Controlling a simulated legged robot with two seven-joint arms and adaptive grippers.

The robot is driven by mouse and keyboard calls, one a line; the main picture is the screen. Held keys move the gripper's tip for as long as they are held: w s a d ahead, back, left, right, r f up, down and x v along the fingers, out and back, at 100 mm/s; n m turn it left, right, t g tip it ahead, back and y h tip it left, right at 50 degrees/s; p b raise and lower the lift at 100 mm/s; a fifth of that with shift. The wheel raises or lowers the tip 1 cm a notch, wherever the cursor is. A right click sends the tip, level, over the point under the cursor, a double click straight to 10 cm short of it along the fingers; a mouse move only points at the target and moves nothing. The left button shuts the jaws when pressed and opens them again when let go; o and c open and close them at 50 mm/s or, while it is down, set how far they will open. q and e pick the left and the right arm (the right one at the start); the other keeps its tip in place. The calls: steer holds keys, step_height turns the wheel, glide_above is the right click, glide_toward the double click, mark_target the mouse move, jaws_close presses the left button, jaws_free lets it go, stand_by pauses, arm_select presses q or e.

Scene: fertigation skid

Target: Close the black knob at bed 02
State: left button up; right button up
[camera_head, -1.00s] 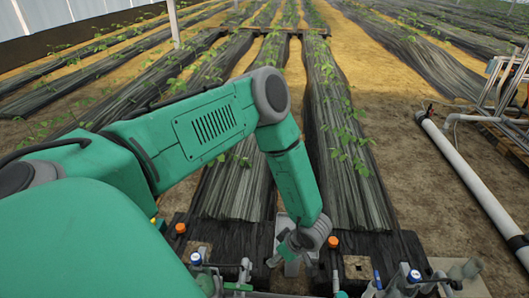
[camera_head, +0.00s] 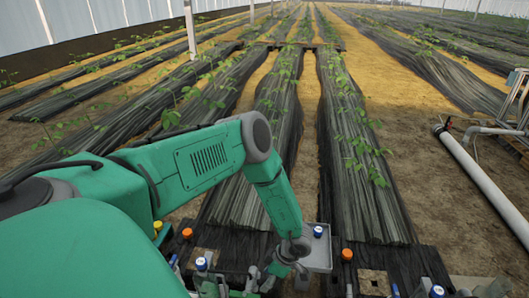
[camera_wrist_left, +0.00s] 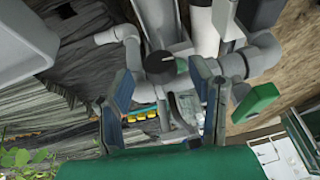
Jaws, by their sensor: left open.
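In the head view my left gripper (camera_head: 278,268) is low in the picture, over the pipework at the near end of the beds. The knob cannot be made out there, and no bed number can be read. My right gripper is not in view.
Orange caps (camera_head: 347,254) and a blue-topped cap (camera_head: 318,231) stand near my left gripper. A green handle (camera_wrist_left: 257,102) lies to the right in the wrist view. A long white pipe (camera_head: 485,185) lies at the right. Black-covered plant beds (camera_head: 345,150) stretch away.

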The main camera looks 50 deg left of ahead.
arm_select(q)
steer(key=shift+s+f+b, duration=0.3)
steer(key=shift+f, duration=0.65)
steer(key=shift+a+f, duration=0.1)
steer(key=shift+a, duration=0.1)
steer(key=shift+a, duration=0.1)
jaws_close()
